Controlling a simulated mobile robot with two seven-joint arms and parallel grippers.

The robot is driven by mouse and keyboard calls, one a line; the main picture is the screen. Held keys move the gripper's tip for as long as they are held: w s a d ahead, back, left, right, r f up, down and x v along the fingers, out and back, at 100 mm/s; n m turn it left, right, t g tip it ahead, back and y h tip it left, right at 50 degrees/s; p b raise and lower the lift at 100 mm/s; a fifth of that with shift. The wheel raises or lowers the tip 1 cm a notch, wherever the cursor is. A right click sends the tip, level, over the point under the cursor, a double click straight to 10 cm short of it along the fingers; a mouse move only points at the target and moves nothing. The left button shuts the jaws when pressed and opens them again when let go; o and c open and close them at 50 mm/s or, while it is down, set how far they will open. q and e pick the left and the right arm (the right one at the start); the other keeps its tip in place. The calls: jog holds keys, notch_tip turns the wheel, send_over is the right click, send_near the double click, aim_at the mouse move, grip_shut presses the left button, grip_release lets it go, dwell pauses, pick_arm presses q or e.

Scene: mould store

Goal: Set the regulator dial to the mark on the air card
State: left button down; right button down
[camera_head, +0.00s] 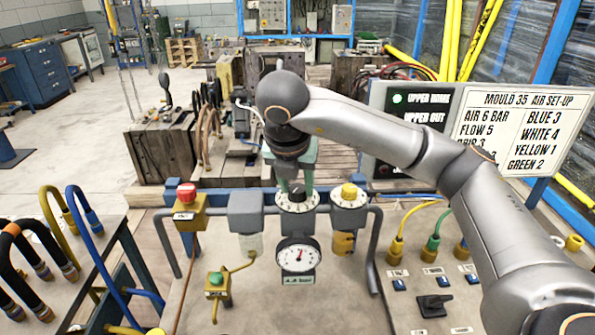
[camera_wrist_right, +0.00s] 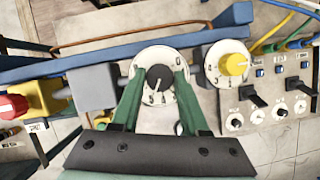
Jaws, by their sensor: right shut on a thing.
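The regulator dial is a white numbered plate (camera_wrist_right: 160,55) with a black knob (camera_wrist_right: 159,78) in the right wrist view. A pale pointer line on the knob slants toward the lower left of that view; the number it meets is too small to read surely. My right gripper (camera_wrist_right: 160,74) has its green fingers on both sides of the knob, shut on it. In the head view the dial plate (camera_head: 297,203) shows below my right gripper (camera_head: 296,187), which hides the knob. The air card (camera_head: 510,128) reads "AIR 6 BAR". My left gripper is out of view.
A round pressure gauge (camera_head: 298,256) hangs below the dial, its needle near upright. A yellow-knobbed dial (camera_head: 349,193) is close on the right; a red button (camera_head: 186,192) is on the left. A status board (camera_head: 400,110) with a green light stands behind my arm.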

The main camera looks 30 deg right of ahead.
jog(key=m, duration=0.1)
jog(key=m+p, duration=0.1)
jog(key=shift+w+r+m+g+h, duration=0.1)
jog(key=shift+r+m+g+h, duration=0.1)
jog(key=shift+m+g+h, duration=0.15)
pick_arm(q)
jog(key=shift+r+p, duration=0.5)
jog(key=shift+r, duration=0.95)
pick_arm(e)
jog(key=shift+a+f+m+g, duration=0.15)
jog(key=shift+m+g, duration=0.5)
jog(key=shift+m, duration=0.8)
jog(key=shift+c, duration=2.1)
grip_release()
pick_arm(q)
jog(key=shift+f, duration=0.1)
pick_arm(e)
jog(key=v, duration=1.2)
jog(key=shift+a, duration=0.15)
jog(key=shift+w, duration=0.1)
